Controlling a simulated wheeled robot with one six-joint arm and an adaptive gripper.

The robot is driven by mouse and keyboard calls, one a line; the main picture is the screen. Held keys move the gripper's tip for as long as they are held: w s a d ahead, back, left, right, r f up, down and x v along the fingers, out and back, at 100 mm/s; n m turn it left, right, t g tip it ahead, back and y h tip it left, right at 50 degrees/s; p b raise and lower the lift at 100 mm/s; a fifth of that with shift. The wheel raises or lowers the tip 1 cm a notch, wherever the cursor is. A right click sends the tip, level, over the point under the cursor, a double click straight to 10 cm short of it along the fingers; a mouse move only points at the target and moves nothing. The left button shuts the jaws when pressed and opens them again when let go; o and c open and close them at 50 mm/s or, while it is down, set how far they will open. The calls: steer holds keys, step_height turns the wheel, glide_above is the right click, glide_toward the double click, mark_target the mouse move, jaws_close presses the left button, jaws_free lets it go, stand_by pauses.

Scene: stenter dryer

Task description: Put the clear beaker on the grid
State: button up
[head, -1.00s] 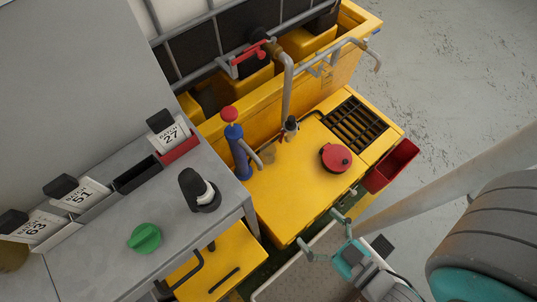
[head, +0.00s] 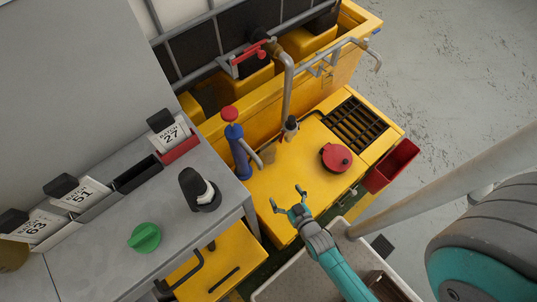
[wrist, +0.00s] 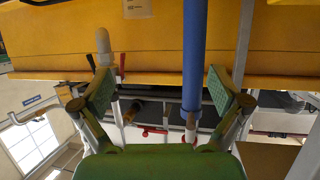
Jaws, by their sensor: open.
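The clear beaker (head: 269,155) is a small see-through cup, faint against the yellow top, between the blue pump and the dark-topped bottle. The grid (head: 354,124) is a black slatted grate set in the yellow top at its far right corner. My gripper (head: 288,198) is open and empty over the near edge of the yellow top, in front of the beaker and apart from it. In the wrist view my gripper (wrist: 165,95) shows both fingers spread wide. I cannot make out the beaker there.
A blue pump (head: 237,152) with a red knob stands left of the beaker; it also shows in the wrist view (wrist: 195,55). A bottle (head: 290,128) and a grey pipe (head: 287,90) stand behind. A red round can (head: 336,158) sits between my gripper and the grid.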

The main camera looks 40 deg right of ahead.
steer(key=m+h, duration=0.1)
glide_toward(266, 148)
steer(key=shift+g, duration=0.4)
steer(key=shift+r+x, duration=0.15)
steer(key=shift+x, duration=1.45)
steer(key=shift+r+x, duration=0.1)
steer(key=shift+x, duration=1.55)
steer(key=shift+w, duration=0.15)
steer(key=shift+c, duration=0.2)
steer(key=shift+r, duration=0.1)
steer(key=c, duration=1.3)
steer(key=shift+r, duration=0.15)
